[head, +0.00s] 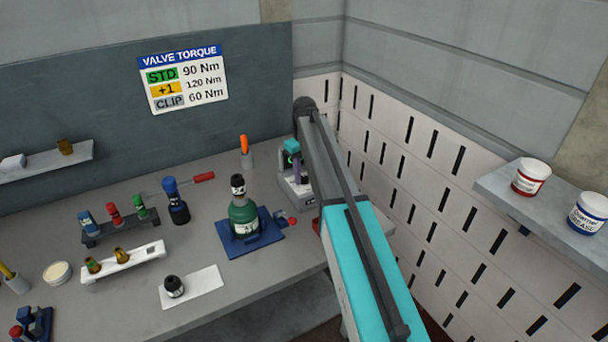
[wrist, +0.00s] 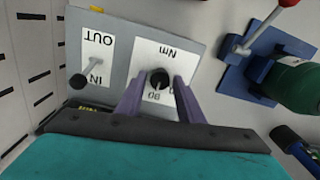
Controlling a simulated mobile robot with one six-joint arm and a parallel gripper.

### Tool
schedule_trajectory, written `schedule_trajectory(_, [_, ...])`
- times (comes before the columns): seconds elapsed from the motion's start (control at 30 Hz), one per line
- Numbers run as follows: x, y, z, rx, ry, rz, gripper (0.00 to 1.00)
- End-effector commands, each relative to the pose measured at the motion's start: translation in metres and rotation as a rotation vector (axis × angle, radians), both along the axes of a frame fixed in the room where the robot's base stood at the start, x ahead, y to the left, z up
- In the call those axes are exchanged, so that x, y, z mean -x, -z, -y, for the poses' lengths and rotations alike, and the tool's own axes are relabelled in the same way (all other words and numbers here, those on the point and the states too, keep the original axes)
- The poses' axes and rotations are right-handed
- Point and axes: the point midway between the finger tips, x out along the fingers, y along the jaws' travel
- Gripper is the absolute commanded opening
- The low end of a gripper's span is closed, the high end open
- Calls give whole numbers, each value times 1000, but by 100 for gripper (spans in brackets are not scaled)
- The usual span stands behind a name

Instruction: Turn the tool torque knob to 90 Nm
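The torque knob (wrist: 159,78) is small, round and black, on a white panel (wrist: 168,55) marked "Nm" on a grey box. The panel's lettering is upside down in the wrist view, and the numbers by the knob are partly hidden and too small to read surely. My gripper (wrist: 159,80) has its two purple fingers on either side of the knob, with a gap visible between them and it. In the head view, my gripper (head: 297,181) points down at the grey box (head: 302,190), mostly behind my arm; the knob is hidden there. The knob's setting cannot be told.
An IN/OUT lever (wrist: 84,80) stands beside the knob panel. A blue fixture (head: 262,240) with a green bottle (head: 243,217) and a red-tipped handle is close by. A wall sign (head: 184,79) lists STD 90 Nm, +1 120 Nm, CLIP 60 Nm. A slotted wall is on the right.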

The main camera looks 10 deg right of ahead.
Motion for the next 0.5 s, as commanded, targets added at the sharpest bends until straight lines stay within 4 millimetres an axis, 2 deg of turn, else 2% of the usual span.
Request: schedule_trajectory(0.5, [0,-3,0,0,1,0,43])
